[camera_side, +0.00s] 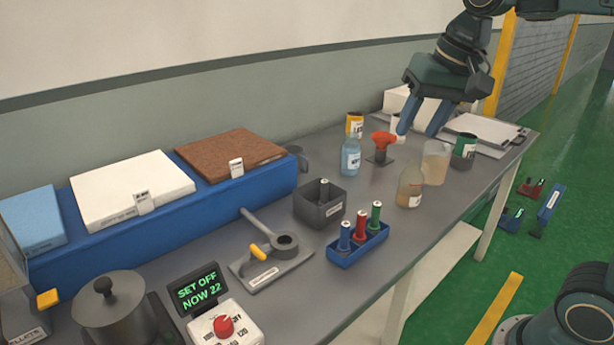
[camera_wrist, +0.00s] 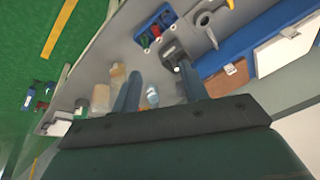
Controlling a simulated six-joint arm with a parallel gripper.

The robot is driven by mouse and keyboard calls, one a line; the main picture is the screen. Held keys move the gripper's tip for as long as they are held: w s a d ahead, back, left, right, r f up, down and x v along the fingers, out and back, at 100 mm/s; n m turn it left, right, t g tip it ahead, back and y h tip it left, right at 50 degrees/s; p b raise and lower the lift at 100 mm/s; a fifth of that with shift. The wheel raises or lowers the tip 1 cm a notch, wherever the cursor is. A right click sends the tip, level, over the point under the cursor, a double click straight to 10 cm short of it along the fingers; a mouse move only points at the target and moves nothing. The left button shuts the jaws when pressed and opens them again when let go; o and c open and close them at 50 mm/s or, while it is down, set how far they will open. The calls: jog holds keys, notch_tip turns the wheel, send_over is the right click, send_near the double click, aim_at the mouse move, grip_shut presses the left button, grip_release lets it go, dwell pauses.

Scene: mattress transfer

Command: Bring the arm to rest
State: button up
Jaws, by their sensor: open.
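My gripper (camera_side: 421,118) is raised over the far right part of the grey workbench (camera_side: 300,240) in the side view. Its two blue fingers point down, spread apart, with nothing between them. In the wrist view the open fingers (camera_wrist: 160,90) hang above the bench, which lies at a slant below. I cannot tell the exact height of the gap.
A blue rack holds blue, white and brown slabs (camera_side: 228,154). A grey bin (camera_side: 320,205), a blue tray with colored bottles (camera_side: 358,245), a jar (camera_side: 410,187), a beaker (camera_side: 435,163), a clipboard (camera_side: 485,130) and a dial box (camera_side: 225,325) stand on the bench.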

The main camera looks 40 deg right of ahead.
jog(key=s+a+f+n+t, duration=0.1)
jog(key=s+f+n, duration=0.4)
jog(key=s, duration=0.8)
jog(key=shift+s+a+f+n+t, duration=0.2)
jog(key=shift+f+n+t, duration=0.2)
jog(key=shift+f, duration=0.75)
